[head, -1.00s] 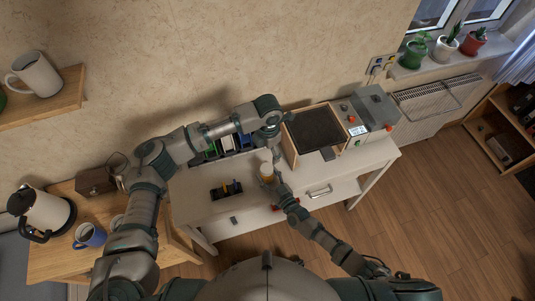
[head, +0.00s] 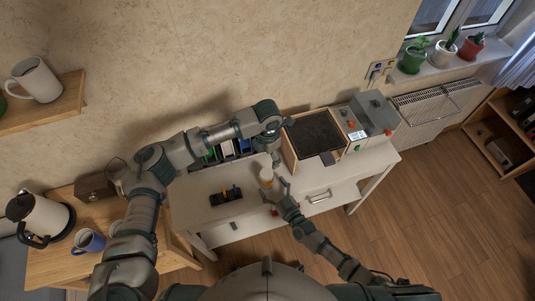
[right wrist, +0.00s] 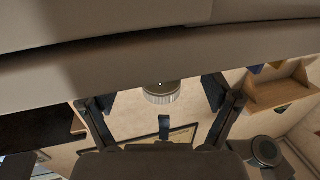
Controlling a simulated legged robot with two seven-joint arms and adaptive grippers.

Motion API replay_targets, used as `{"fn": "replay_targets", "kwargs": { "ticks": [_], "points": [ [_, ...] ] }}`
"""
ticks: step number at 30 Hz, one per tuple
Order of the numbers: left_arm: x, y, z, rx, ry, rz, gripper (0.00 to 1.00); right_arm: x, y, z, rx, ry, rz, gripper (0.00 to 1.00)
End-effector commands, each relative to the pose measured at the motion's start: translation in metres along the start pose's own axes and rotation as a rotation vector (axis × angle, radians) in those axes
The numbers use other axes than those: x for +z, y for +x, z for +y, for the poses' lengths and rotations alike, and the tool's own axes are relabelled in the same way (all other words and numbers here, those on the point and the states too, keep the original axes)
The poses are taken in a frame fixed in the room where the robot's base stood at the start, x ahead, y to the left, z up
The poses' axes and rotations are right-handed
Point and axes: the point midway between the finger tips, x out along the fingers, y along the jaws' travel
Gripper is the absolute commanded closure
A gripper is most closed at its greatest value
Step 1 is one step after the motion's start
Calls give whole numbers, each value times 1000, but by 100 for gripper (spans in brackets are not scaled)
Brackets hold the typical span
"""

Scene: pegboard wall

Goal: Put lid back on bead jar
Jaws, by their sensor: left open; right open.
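A small amber jar with a pale top (head: 266,176) stands on the white table, near its front middle. My right gripper (head: 279,190) is open just to the right of and below the jar. In the right wrist view, a pale ridged round piece (right wrist: 161,93), which looks like the lid, shows between the spread fingers of my right gripper (right wrist: 165,100), apart from both. My left gripper (head: 276,157) is open and points down above the table, just beyond the jar; its fingers are small and partly hidden. Whether the lid is seated on the jar cannot be told.
A black holder (head: 226,195) with a yellow item lies left of the jar. A dark-topped wooden box (head: 316,136) and a grey machine (head: 374,113) stand at the back right. Coloured upright items (head: 225,150) stand behind my left arm.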

Motion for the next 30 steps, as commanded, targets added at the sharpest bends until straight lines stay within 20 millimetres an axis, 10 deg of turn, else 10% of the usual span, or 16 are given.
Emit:
{"fn": "replay_targets", "kwargs": {
  "ticks": [12,30],
  "points": [
    [0,0,0,-1,0,0,20,2,-77,1,0,0,-3,12],
    [0,0,0,-1,0,0,20,2,-85,1,0,1,-2,12]
  ]
}}
